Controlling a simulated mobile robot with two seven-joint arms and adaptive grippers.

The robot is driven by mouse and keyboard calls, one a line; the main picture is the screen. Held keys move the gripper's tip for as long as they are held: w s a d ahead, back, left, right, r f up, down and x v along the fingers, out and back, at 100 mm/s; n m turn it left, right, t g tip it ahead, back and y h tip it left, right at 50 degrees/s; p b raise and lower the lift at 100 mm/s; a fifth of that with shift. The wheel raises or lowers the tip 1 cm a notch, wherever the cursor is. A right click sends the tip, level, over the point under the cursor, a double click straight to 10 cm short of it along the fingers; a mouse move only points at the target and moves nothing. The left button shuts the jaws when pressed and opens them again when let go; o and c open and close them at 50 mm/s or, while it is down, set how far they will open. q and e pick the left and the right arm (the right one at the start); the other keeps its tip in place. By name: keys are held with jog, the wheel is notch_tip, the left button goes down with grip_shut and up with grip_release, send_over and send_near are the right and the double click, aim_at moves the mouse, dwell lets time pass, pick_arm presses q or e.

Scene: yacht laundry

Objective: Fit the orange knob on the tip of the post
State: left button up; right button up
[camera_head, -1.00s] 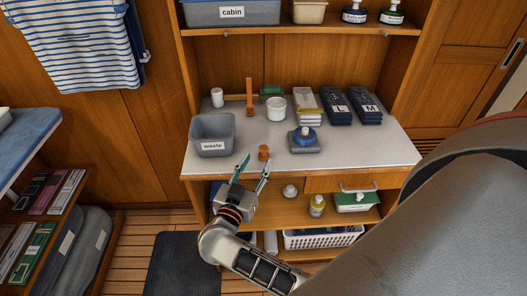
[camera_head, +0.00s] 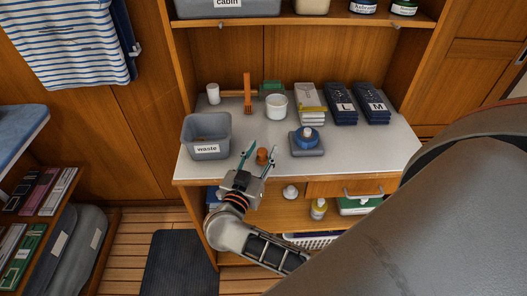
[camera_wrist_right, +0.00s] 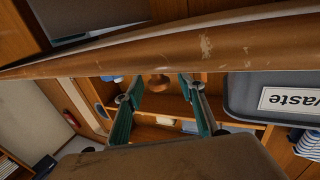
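The orange knob (camera_head: 262,156) stands on the worktop (camera_head: 350,160) near its front edge. My right gripper (camera_head: 261,150) is open, its two fingers reaching up on either side of the knob in the head view. In the right wrist view an orange-brown knob (camera_wrist_right: 159,84) shows between the open fingertips (camera_wrist_right: 158,88), with gaps on both sides. I cannot tell its exact depth between them. A short pale tip, probably the post, rises from the dome. My left gripper is not in view.
The grey waste bin (camera_head: 207,137) stands left of the knob and shows in the wrist view (camera_wrist_right: 270,100). Behind are a white cup (camera_head: 276,105), an upright orange tool (camera_head: 247,95) and dark folded packs (camera_head: 341,103). Bare worktop lies between knob and base.

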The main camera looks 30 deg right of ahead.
jog(key=shift+w+d, duration=0.1)
jog(key=shift+d, duration=0.15)
jog(key=shift+a, duration=0.1)
jog(key=shift+c, duration=0.7)
jog(key=c, duration=0.6)
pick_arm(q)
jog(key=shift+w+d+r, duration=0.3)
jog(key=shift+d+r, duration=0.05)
pick_arm(e)
jog(key=shift+c, duration=0.6)
